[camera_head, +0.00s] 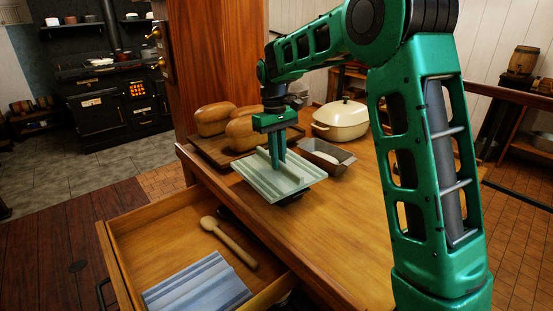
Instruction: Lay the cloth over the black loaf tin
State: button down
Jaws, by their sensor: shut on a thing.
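My gripper (277,160) points down over the table and is shut on a pale green striped cloth (258,181), pinching a raised fold near its middle. The cloth is spread out nearly flat, with its front left edge near the table's edge above the open drawer. A small dark part (291,196) shows under the cloth's front right side; it may be the black loaf tin, mostly hidden. I cannot tell whether the cloth rests on it. A brownish-grey loaf tin (341,161) with something white in it stands just behind and right of the cloth, uncovered.
Loaves (213,121) sit on a wooden board (206,150) behind the cloth. A cream lidded pot (341,118) stands at the back. The open drawer (133,247) in front holds a wooden spoon (228,242) and a blue striped cloth (199,287). The table's right front is clear.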

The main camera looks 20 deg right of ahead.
jog(key=shift+f, duration=0.4)
dwell(0.3)
jog(key=c, duration=1.7)
grip_release()
jog(key=shift+r, duration=0.1)
jog(key=shift+r, duration=3.95)
